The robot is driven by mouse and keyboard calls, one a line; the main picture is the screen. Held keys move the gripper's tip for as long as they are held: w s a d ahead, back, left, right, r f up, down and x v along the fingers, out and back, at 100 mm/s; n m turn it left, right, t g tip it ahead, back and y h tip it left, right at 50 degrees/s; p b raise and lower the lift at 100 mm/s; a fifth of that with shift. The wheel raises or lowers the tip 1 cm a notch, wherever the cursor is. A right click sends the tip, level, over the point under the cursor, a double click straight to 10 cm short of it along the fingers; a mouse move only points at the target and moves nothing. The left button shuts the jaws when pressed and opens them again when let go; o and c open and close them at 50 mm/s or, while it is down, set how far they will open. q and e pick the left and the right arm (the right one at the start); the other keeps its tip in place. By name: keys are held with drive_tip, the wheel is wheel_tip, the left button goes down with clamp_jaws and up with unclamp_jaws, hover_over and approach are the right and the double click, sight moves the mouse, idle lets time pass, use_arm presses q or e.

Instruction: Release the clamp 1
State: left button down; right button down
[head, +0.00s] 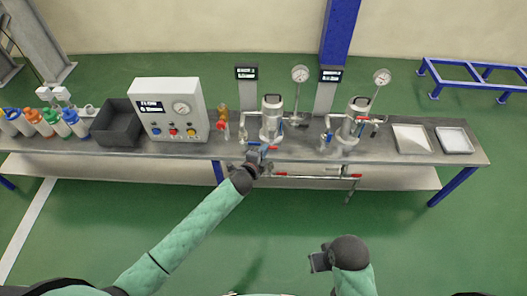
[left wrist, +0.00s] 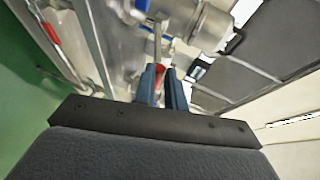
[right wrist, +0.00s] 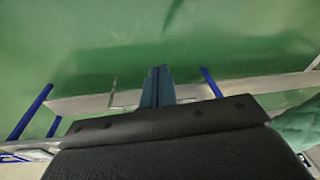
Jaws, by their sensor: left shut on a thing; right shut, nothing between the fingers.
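Two steel vessels stand on the bench, a left one (head: 271,122) and a right one (head: 353,122), with pipes and valves around them. My left gripper (head: 258,154) is at the lower front of the left vessel. In the left wrist view its blue fingers (left wrist: 164,86) are shut on a red-tipped lever (left wrist: 158,45), whose metal bar runs up toward the vessel. I cannot make out a clamp label, and the fingers hide part of the lever. My right gripper (head: 318,262) is shut and empty, low in front of the bench; its closed fingers (right wrist: 158,86) show in the right wrist view.
A control box (head: 170,90) with a gauge and a dark bin (head: 117,120) stand left on the bench. Several bottles (head: 40,122) are at the far left. Two trays (head: 454,140) lie at the right. A pipe with red handles (head: 310,176) runs along the bench front.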

use_arm(q)
drive_tip(key=shift+s+f, duration=0.15)
drive_tip(key=shift+f, duration=0.25)
use_arm(e)
drive_tip(key=shift+s+r, duration=0.25)
drive_tip(key=shift+r, duration=0.4)
use_arm(q)
drive_tip(key=shift+s+f+b, duration=0.15)
drive_tip(key=shift+f+b, duration=0.05)
drive_tip(key=shift+b, duration=0.1)
use_arm(e)
drive_tip(key=shift+w+a+f, duration=0.1)
drive_tip(key=shift+a+f, duration=0.05)
drive_tip(key=shift+a, duration=0.05)
use_arm(q)
drive_tip(key=c, duration=1.7)
unclamp_jaws()
drive_tip(key=shift+r, duration=0.1)
